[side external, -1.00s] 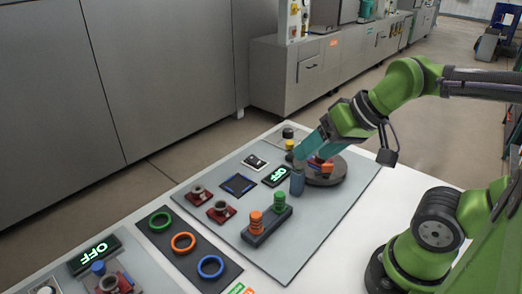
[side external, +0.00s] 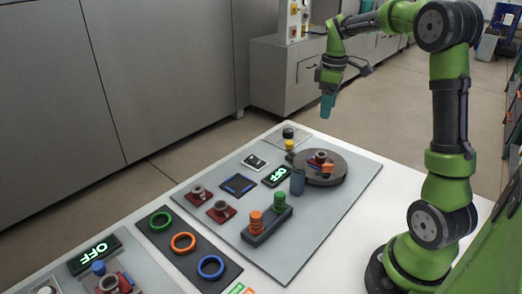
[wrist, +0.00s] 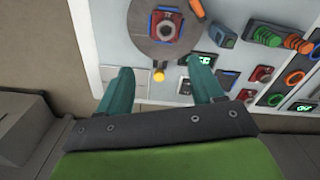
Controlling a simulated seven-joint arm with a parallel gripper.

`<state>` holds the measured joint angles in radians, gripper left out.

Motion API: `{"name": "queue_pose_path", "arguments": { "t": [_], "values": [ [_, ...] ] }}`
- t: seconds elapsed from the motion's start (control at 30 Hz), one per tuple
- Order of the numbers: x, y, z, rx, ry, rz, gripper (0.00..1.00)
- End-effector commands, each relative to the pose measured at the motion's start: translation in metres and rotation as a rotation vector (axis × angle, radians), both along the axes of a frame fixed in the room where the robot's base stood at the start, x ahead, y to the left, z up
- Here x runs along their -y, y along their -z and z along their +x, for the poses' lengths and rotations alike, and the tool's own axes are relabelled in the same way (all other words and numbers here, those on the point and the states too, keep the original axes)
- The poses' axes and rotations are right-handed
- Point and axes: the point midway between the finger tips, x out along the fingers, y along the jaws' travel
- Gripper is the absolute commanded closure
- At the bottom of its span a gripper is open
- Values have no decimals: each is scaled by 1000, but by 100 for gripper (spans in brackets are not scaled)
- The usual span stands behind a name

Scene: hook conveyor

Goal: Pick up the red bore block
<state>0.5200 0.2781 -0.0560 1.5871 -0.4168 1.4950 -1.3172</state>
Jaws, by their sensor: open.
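One red block with a round grey bore (side external: 320,158) sits on the dark round turntable (side external: 338,174), with blue and orange parts beside it. It also shows on the disc at the top of the wrist view (wrist: 166,27). Two similar red blocks with grey bores, a farther one (side external: 197,193) and a nearer one (side external: 221,211), sit on the grey panel left of the turntable. My gripper (side external: 327,103) is high above the far end of the panel, apart from all blocks. In the wrist view its teal fingers (wrist: 160,72) are spread and empty.
A yellow button (side external: 289,145) is at the panel's far end. Green, orange and blue rings (side external: 183,242) lie nearer. The panel's right side is clear.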

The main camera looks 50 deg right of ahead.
Motion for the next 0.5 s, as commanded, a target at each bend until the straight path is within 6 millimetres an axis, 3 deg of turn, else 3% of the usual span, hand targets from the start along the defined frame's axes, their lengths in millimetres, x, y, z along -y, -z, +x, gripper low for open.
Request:
{"name": "queue_pose_path", "arguments": {
  "t": [0.1, 0.23, 0.37, 0.5],
  "values": [
    [1, -12, 1, -9, -142, -4, 33],
    [-2, -8, -1, -20, -212, 9, 33],
    [-3, 11, -2, -22, -223, 11, 33],
    [-3, 42, -2, -23, -222, 12, 33]
  ]
}}
